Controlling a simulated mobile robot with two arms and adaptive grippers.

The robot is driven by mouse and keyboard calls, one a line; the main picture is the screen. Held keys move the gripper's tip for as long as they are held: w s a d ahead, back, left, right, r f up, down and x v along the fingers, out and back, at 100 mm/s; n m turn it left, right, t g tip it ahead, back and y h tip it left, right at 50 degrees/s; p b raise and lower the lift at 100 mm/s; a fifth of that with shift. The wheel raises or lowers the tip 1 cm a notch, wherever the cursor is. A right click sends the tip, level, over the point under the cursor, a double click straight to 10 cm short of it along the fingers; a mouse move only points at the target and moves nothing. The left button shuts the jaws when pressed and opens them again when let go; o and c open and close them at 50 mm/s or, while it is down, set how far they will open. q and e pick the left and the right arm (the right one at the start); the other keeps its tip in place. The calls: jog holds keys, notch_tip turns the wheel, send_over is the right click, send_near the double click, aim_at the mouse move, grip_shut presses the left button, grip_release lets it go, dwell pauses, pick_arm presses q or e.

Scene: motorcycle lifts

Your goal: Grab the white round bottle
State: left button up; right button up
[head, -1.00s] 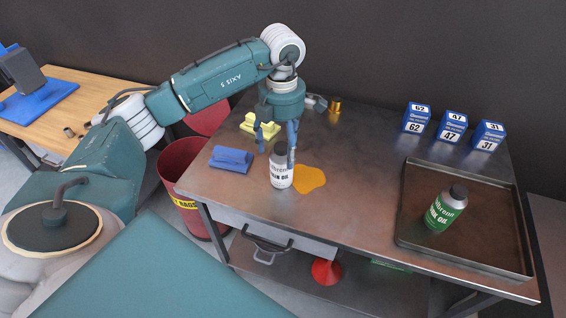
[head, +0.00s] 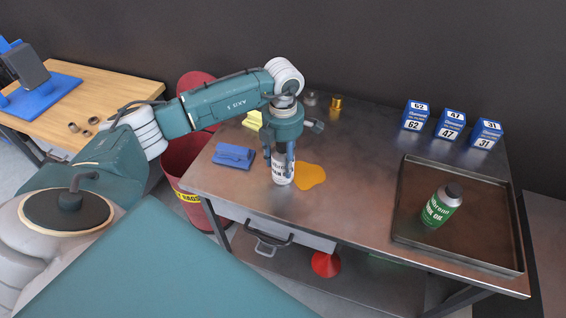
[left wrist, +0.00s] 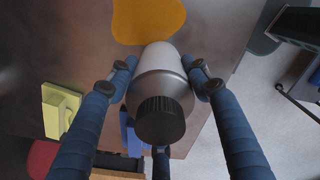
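The white round bottle (head: 283,174) with a dark cap stands upright on the metal workbench (head: 335,220), beside an orange puddle-shaped patch (head: 311,176). My left gripper (head: 279,164) points down over it, with its blue fingers around the bottle and hiding its upper part in the head view. In the left wrist view the bottle (left wrist: 160,78) lies between two spread fingers, its black cap toward the camera; a third finger shows below. The fingers look open, close to the bottle's sides; I cannot tell whether they touch. My right gripper is not in view.
A green-labelled bottle (head: 436,210) stands in a dark tray (head: 457,260) at the right. Blue numbered boxes (head: 450,124) line the back. A blue object (head: 233,156) and a yellow one (head: 252,120) lie left of the gripper. The bench middle is clear.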

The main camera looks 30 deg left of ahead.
pick_arm(q)
jog(key=shift+r, duration=0.1)
jog(key=c, duration=0.7)
jog(key=shift+o, duration=0.2)
